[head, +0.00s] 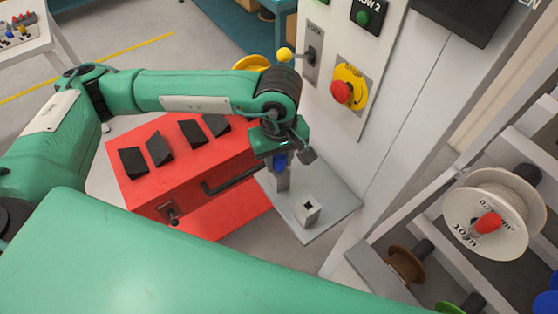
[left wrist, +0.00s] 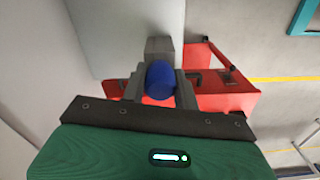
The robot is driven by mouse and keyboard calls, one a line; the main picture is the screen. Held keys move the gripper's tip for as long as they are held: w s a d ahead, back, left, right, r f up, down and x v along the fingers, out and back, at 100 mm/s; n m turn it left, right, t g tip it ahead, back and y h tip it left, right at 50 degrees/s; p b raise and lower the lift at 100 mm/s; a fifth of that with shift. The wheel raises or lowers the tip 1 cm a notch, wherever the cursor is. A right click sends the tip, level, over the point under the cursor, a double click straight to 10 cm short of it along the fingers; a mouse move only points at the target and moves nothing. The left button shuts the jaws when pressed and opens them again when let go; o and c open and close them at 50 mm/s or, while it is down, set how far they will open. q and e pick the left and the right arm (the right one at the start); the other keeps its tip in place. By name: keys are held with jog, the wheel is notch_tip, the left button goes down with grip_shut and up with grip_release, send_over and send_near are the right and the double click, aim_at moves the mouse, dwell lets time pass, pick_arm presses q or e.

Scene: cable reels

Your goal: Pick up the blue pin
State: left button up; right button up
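The blue pin (head: 279,160) is just below the wrist of my left gripper (head: 281,172) in the head view. In the left wrist view the blue pin (left wrist: 160,80) lies between the two grey fingers, which sit close against both its sides with no clear gap. My left gripper is shut on it. A grey block (left wrist: 158,48) shows just beyond the pin; whether the pin still sits in a holder is hidden. A square grey holder (head: 307,209) with an empty opening stands on the grey shelf plate (head: 338,199). My right gripper is out of view.
A red case (head: 225,205) with black pads and a handle is left of the plate. A rack with a white cable reel (head: 493,213) is at the right.

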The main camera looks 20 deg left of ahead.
pick_arm(q)
jog(key=shift+c, duration=0.7)
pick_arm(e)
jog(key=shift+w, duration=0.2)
pick_arm(q)
jog(key=shift+r, duration=0.55)
notch_tip(320, 180, up, 19)
jog(key=b, duration=0.4)
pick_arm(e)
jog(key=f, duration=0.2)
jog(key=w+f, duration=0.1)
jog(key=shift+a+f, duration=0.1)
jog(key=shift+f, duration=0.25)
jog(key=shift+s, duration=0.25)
pick_arm(q)
jog(key=shift+f, duration=0.15)
